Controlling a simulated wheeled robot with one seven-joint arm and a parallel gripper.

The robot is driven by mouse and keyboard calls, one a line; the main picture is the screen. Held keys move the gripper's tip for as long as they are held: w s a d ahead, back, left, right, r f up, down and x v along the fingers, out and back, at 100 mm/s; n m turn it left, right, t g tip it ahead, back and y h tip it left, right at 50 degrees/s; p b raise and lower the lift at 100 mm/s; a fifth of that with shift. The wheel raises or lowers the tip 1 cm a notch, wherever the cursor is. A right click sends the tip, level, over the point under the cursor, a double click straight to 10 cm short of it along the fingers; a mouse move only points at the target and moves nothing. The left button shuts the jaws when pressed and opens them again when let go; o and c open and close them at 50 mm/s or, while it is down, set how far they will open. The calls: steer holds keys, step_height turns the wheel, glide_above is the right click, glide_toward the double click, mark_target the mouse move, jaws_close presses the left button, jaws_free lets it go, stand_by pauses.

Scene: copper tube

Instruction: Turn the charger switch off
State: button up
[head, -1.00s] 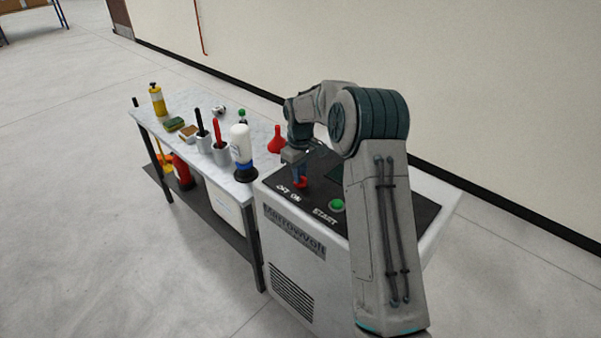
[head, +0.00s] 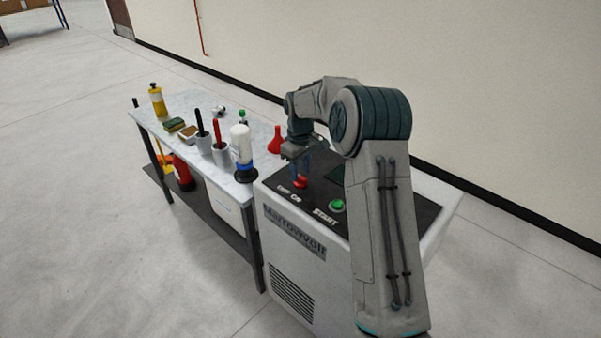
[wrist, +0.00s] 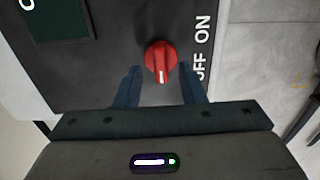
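The charger (head: 285,262) is a grey cabinet with a black sloped top. Its switch is a red knob (head: 300,183) above the OFF and ON lettering. In the wrist view the red knob (wrist: 160,58) has a white mark pointing toward the bottom of the picture, toward the gripper body. The OFF and ON lettering (wrist: 202,50) runs sideways to its right, with OFF partly hidden by a finger. My gripper (head: 301,172) is over the panel. In the wrist view my gripper (wrist: 161,74) is open, with one blue finger on each side of the knob; contact cannot be told.
A green START button (head: 337,205) sits right of the knob, and a dark screen (wrist: 60,18) is on the panel. Left of the charger, a marble-topped table (head: 185,104) holds a white bottle (head: 241,146), a red funnel (head: 276,140) and several tools. The floor in front is clear.

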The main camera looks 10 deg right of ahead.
mark_target(300, 176)
step_height(300, 176, up, 12)
steer(key=shift+r+b, duration=0.15)
steer(key=shift+b, duration=0.2)
steer(key=s+a+r+m+t, duration=0.1)
steer(key=s+r+m, duration=0.15)
steer(key=s, duration=0.65)
steer(key=s+r+m, duration=0.1)
steer(key=s+r, duration=0.2)
steer(key=s, duration=0.7)
steer(key=s+f+m+t, duration=0.1)
steer(key=s+f+m, duration=0.1)
steer(key=s, duration=0.7)
steer(key=s+f+m+t, duration=0.1)
steer(key=s+f, duration=0.3)
steer(key=s, duration=0.5)
steer(key=shift+s+d+m, duration=0.25)
steer(key=shift+d+m, duration=0.15)
steer(key=shift+m, duration=0.05)
